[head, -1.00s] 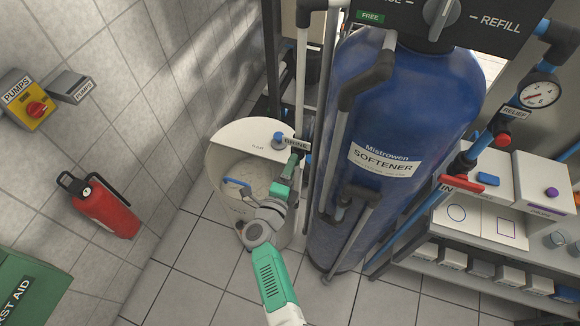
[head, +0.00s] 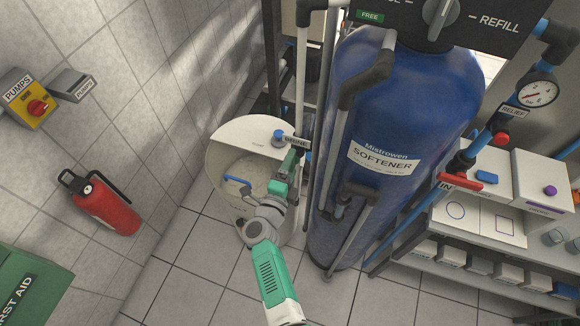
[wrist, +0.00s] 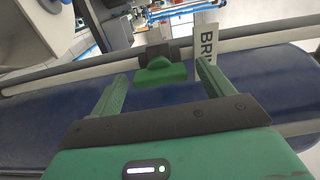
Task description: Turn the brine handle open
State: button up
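The brine handle (wrist: 161,74) is a small green block on a dark valve body, set on a grey pipe. In the wrist view it sits between the fingertips of my gripper (wrist: 162,78), with a gap to each side. My gripper is open and holds nothing. A white label (wrist: 206,60) starting with "BR" is beside the handle, partly hidden by the right finger. In the head view my gripper (head: 294,158) is just below the BRINE label (head: 297,142), by the pipe. The handle cannot be made out clearly there.
The blue softener tank (head: 395,120) stands close to the right of my gripper. A white round brine tub (head: 225,150) with a blue float arm is below and left. Thin vertical pipes (head: 302,75) run beside the gripper. Open floor lies in front.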

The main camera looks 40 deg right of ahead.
jog(key=p+v, duration=0.2)
jog(key=v, duration=0.5)
jog(key=shift+s+a, duration=0.25)
jog(key=shift+a, duration=0.1)
